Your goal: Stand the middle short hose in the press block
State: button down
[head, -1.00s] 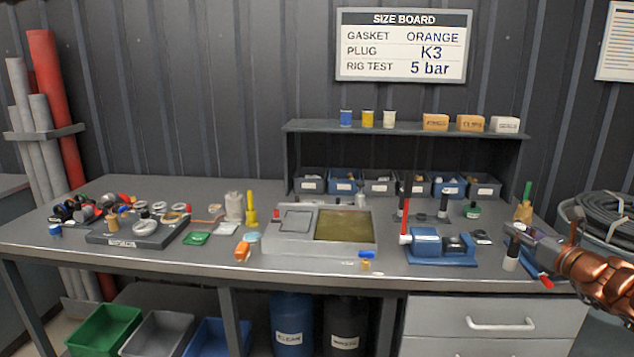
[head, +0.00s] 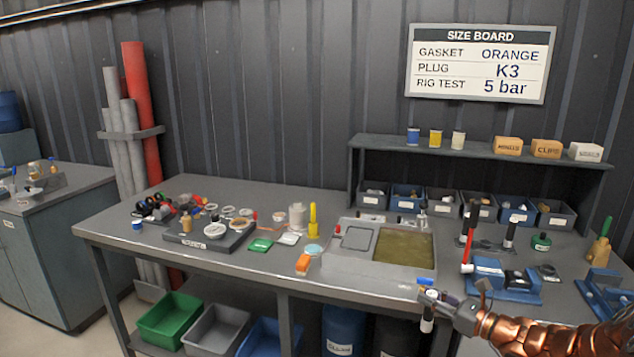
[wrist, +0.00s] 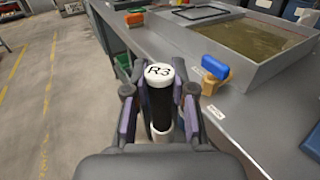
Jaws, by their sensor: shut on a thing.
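My gripper (head: 436,297) is shut on a short black hose (wrist: 160,104) with a white top marked R3 and a white lower band. The hose is upright between the fingers in the wrist view (wrist: 156,112). In the head view my gripper is in front of the table's front edge, near the water tray. A blue fixture with a red upright lever (head: 488,268), perhaps the press block, stands on the table to the right of the tray. I cannot tell whether its socket is empty. Other black upright pieces (head: 511,232) stand behind it.
The grey tray (head: 345,262) holds murky water. A small blue-topped brass part (wrist: 215,68) sits by the table edge near my gripper. Another blue fixture (head: 603,283) is at the far right. Bins (head: 375,194) line the back shelf. The floor at left (wrist: 40,110) is clear.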

jog(key=s+a+f+n+g+y+p, duration=0.1)
jog(key=a+f+n+g+y, duration=0.1)
jog(key=a, duration=0.8)
jog(key=shift+s+f+g+y, duration=0.15)
jog(key=shift+f+g+y, duration=0.05)
jog(key=shift+g+y, duration=0.1)
